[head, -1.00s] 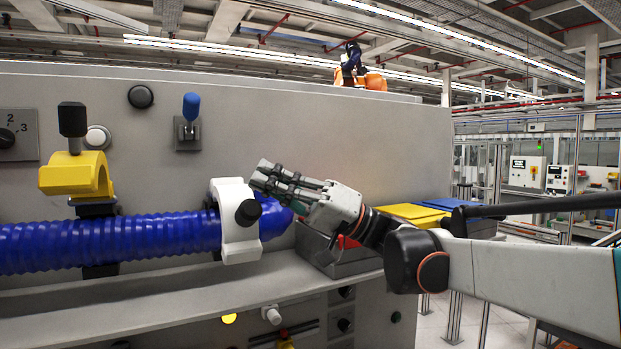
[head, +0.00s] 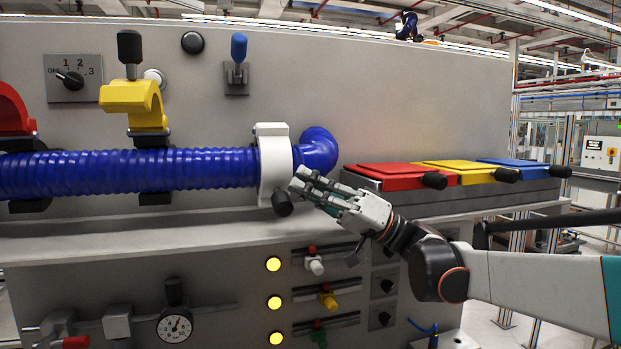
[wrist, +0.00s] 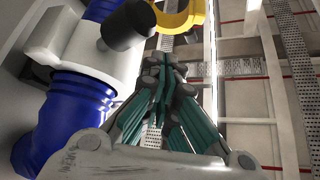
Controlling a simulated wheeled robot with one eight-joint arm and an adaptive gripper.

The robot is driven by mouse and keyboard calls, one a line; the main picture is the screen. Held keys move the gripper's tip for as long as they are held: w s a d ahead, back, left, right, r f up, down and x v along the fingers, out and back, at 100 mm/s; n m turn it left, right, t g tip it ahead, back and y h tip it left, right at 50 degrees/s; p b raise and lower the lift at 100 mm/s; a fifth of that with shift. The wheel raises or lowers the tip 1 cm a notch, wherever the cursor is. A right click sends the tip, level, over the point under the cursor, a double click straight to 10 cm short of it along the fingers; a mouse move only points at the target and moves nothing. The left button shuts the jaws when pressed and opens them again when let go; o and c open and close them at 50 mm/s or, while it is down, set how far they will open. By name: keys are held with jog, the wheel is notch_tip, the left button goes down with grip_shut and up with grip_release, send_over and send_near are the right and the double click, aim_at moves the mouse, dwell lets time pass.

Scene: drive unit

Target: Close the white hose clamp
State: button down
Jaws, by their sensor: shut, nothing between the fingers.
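The white hose clamp (head: 272,165) sits around the right part of the blue ribbed hose (head: 130,172), its band over the front of the hose. Its black handle (head: 283,204) points down and toward me at the clamp's lower front. My gripper (head: 301,181) is shut and empty, just right of the clamp and handle; contact cannot be told. In the wrist view, the white clamp (wrist: 88,42) and black handle (wrist: 128,24) lie left and ahead of my gripper's fingers (wrist: 166,68).
A yellow clamp (head: 133,98) stands raised above the hose, with a red clamp (head: 14,110) at the left edge. Red, yellow and blue lids (head: 400,176) with black handles lie to the right. Sliders (head: 315,265) and a gauge (head: 174,326) are on the panel below the ledge.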

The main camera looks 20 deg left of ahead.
jog(key=shift+w+a+f+b, duration=0.15)
jog(key=shift+w+f+b, duration=0.1)
jog(key=shift+f, duration=0.2)
jog(key=shift+w+a+f+b, duration=0.15)
jog(key=shift+w+f, duration=0.1)
jog(key=shift+f, duration=0.15)
jog(key=v, duration=1.2)
jog(key=s+d+f+m+t+h+b, duration=0.2)
jog(key=s+f+m+t+h+b, duration=0.25)
jog(key=f, duration=0.55)
jog(key=s+d+f+m+t+h+b, duration=0.2)
jog(key=s+f+m+t+h+b, duration=0.3)
jog(key=f, duration=0.6)
jog(key=s+d+f+m+t+h+b, duration=0.1)
jog(key=s+d+f+h, duration=0.5)
jog(key=d+f, duration=0.6)
jog(key=s+d+f+m+t+h+b, duration=0.2)
jog(key=s+d+f+h+b, duration=0.4)
jog(key=d+f, duration=0.6)
jog(key=shift+s+d+m+h, duration=0.4)
jog(key=shift+s+h, duration=0.35)
jog(key=shift+s, duration=0.3)
jog(key=shift+t, duration=0.25)
